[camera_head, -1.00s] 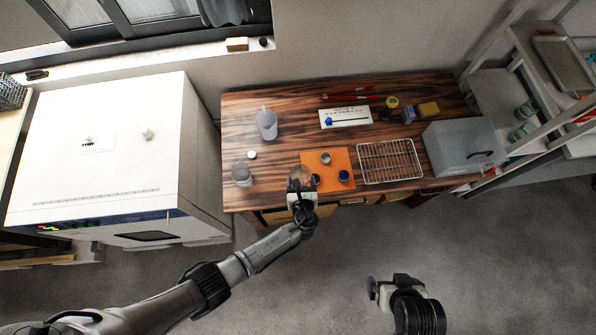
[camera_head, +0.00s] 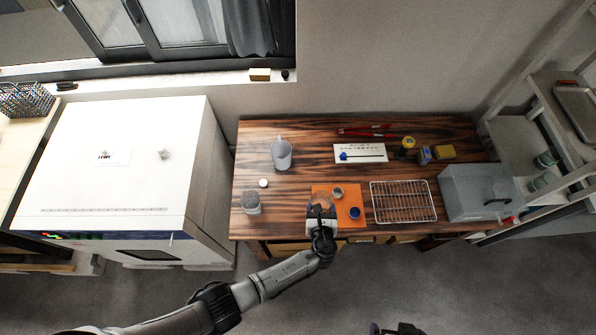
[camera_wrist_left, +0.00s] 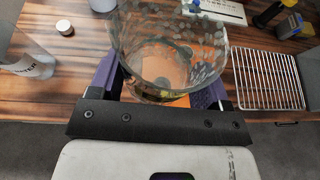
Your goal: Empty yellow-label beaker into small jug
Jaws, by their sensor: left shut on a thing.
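My left gripper (camera_head: 322,211) is shut on a clear glass beaker (camera_wrist_left: 165,50) at the front left of the orange mat (camera_head: 350,221). The beaker appears upright in the left wrist view, and its wide mouth faces the camera. A little yellow shows low on it, but no label can be read. Whether it touches the mat cannot be told. A jug with a handle (camera_head: 282,155) stands behind and to the left on the wooden table. A clear container (camera_head: 251,204) stands nearer the front left; it carries dark lettering in the left wrist view (camera_wrist_left: 25,60). My right gripper (camera_head: 376,328) barely shows at the bottom edge.
A white cap (camera_head: 263,183) lies between jug and container. A small jar (camera_head: 338,191) and a blue-topped one (camera_head: 355,213) stand on the mat. A wire rack (camera_head: 404,202) and grey box (camera_head: 476,192) are to the right. The white oven (camera_head: 110,165) is left of the table.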

